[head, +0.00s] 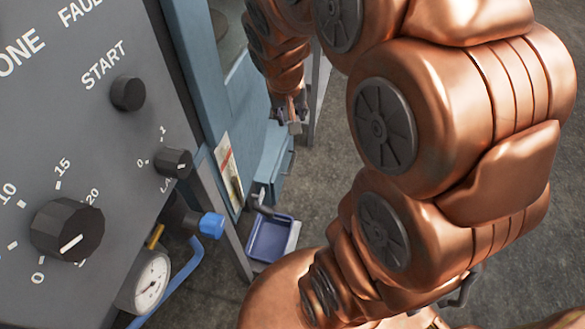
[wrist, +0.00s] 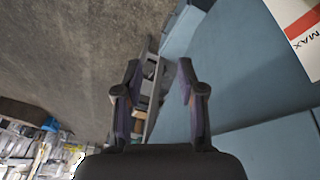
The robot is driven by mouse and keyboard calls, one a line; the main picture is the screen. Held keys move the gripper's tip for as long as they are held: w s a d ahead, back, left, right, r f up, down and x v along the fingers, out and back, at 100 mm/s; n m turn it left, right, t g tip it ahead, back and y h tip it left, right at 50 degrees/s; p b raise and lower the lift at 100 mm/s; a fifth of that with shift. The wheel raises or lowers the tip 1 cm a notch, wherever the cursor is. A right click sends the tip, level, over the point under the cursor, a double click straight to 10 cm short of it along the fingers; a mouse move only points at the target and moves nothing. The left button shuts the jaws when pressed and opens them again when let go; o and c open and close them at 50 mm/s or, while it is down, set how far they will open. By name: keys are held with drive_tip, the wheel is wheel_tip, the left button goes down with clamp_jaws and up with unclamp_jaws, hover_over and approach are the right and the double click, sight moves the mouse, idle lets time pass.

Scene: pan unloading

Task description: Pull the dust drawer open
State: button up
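The dust drawer appears to be the light-blue box front (head: 271,168) low on the blue machine in the head view. A small dark handle (head: 289,163) shows on its right side. My gripper (head: 291,122) is above it in the head view, pointing down, with a gap between it and the handle. In the wrist view my gripper (wrist: 158,78) has its two fingers spread, with no object held between them. Beyond the fingers there is a narrow grey slotted part, which I cannot identify. The drawer cannot be made out for certain in the wrist view.
A blue-violet tray (head: 271,240) is low beside the machine. A grey control panel (head: 90,110) with knobs, a gauge (head: 150,281) and a blue-handled valve (head: 211,225) fill the left. A label (wrist: 300,35) is on the blue panel.

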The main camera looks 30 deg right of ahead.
drive_tip(key=w+d+f+m+t+h+b, duration=0.1)
drive_tip(key=w+d+f+m+t+b, duration=0.25)
drive_tip(key=w+d+f+b, duration=0.85)
drive_tip(key=m+t+y+b, duration=0.2)
drive_tip(key=t+b, duration=0.3)
drive_tip(key=b, duration=0.4)
hover_over(293, 163)
drive_tip(key=d, duration=0.5)
wheel_tip(293, 163, down, 26)
drive_tip(key=s+a+f+m+t+y+b, duration=0.15)
drive_tip(key=f+b, duration=0.25)
drive_tip(key=f, duration=0.5)
drive_tip(key=s+f+m+t+y+b, duration=0.1)
drive_tip(key=s+f+y+b, duration=0.25)
drive_tip(key=f, duration=0.65)
drive_tip(key=s+a+f+m+t+y+b, duration=0.15)
drive_tip(key=f+b, duration=0.25)
drive_tip(key=f, duration=0.5)
drive_tip(key=shift+n+t, duration=0.25)
drive_tip(key=shift+d+f+b+x, duration=0.15)
drive_tip(key=shift+b+x, duration=0.7)
drive_tip(key=shift+x, duration=1)
drive_tip(key=shift+d+f+b+x, duration=0.15)
drive_tip(key=shift+b+x, duration=0.65)
drive_tip(key=shift+x, duration=1)
drive_tip(key=shift+w+r, duration=0.1)
drive_tip(key=shift+d, duration=0.1)
clamp_jaws()
